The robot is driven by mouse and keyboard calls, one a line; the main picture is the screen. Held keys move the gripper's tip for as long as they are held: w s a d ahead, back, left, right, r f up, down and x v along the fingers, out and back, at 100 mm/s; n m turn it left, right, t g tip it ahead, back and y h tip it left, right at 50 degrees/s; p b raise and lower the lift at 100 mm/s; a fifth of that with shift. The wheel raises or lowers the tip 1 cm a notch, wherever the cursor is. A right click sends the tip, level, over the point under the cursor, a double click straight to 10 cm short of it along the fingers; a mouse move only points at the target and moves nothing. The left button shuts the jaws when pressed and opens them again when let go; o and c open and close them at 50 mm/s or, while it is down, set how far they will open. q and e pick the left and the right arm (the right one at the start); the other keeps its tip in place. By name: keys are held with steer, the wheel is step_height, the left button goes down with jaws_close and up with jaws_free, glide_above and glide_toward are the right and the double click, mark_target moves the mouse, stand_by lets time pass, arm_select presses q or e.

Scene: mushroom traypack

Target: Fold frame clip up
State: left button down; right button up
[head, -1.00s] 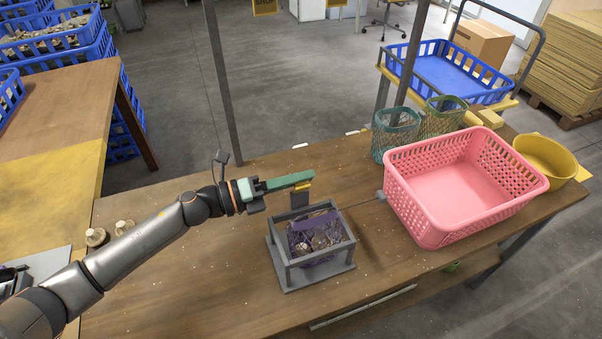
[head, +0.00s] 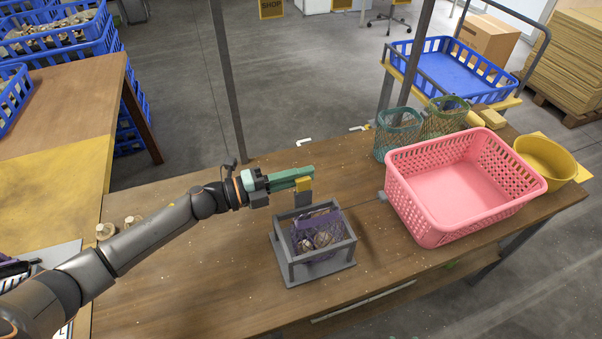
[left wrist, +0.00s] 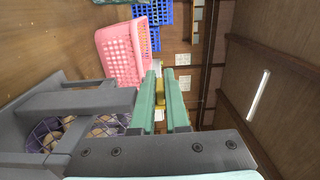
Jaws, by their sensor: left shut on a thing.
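The grey frame (head: 287,258) stands on the wooden table, with a purple net bag (head: 318,233) of mushrooms inside it. The frame clip (head: 303,198) is a grey plate with a yellow tab, upright at the back of the frame. My left gripper (head: 305,183), with green fingers, is shut on the yellow tab. In the left wrist view the yellow tab (left wrist: 159,97) shows between the two fingers, and the frame (left wrist: 65,102) and net bag (left wrist: 45,135) are at the left. My right gripper is not in view.
A pink basket (head: 400,205) stands right of the frame, with green mesh baskets (head: 397,140) behind it and a yellow bucket (head: 545,160) beyond. Two small round pieces (head: 105,231) lie at the left of the table. A thin grey post (head: 228,90) rises at the back edge.

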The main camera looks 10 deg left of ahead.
arm_select(q)
steer(key=c, duration=0.9)
jaws_free()
steer(key=shift+b+v, duration=0.95)
steer(key=shift+v, duration=5.3)
steer(key=shift+s, duration=0.1)
